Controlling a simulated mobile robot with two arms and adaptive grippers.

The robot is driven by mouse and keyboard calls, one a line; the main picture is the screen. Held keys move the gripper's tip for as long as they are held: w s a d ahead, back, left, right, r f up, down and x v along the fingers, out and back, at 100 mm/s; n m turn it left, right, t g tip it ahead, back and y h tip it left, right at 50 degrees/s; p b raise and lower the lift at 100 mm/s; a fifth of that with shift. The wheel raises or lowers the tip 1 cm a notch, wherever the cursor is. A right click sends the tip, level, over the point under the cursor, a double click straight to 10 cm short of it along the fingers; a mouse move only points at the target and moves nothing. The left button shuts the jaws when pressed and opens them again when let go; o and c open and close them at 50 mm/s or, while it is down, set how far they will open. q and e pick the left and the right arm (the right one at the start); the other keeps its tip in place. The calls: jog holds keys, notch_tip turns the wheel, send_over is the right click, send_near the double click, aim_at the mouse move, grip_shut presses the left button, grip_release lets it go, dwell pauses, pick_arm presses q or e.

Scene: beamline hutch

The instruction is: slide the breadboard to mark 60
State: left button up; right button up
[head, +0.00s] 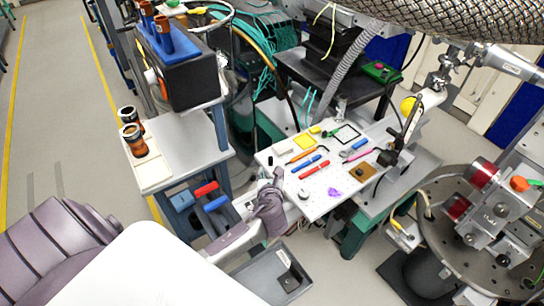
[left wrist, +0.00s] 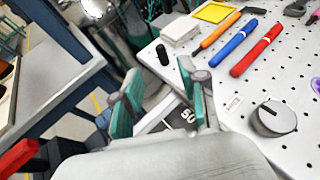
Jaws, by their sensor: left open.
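The breadboard (head: 318,205) is a white perforated plate with tools on it, in the middle of the head view. It also fills the right of the left wrist view (left wrist: 255,85). My left gripper (head: 275,182) is at the board's near left edge. In the left wrist view its teal-padded fingers (left wrist: 163,100) are spread apart, one outside the edge and one close to the board's corner side. Whether either touches the board I cannot tell. A printed "50" mark (left wrist: 188,116) shows between the fingers, partly hidden. No mark 60 is readable.
Blue and red pens, an orange-handled tool, yellow square and round knob (left wrist: 275,117) lie on the board. A black post (head: 400,145) stands at its right. A white-topped cart (head: 185,150) with jars stands left. A grey tray (head: 270,275) is below.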

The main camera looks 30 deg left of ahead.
aim_at(271, 160)
pick_arm(q)
jog(key=x, duration=0.9)
jog(key=shift+w+f, duration=0.2)
jog(key=shift+w, duration=0.1)
jog(key=shift+w+a+f, duration=0.1)
jog(key=shift+w+a, duration=0.15)
grip_shut()
pick_arm(e)
jog(key=shift+s+a+f, duration=0.25)
jog(key=shift+s, duration=0.05)
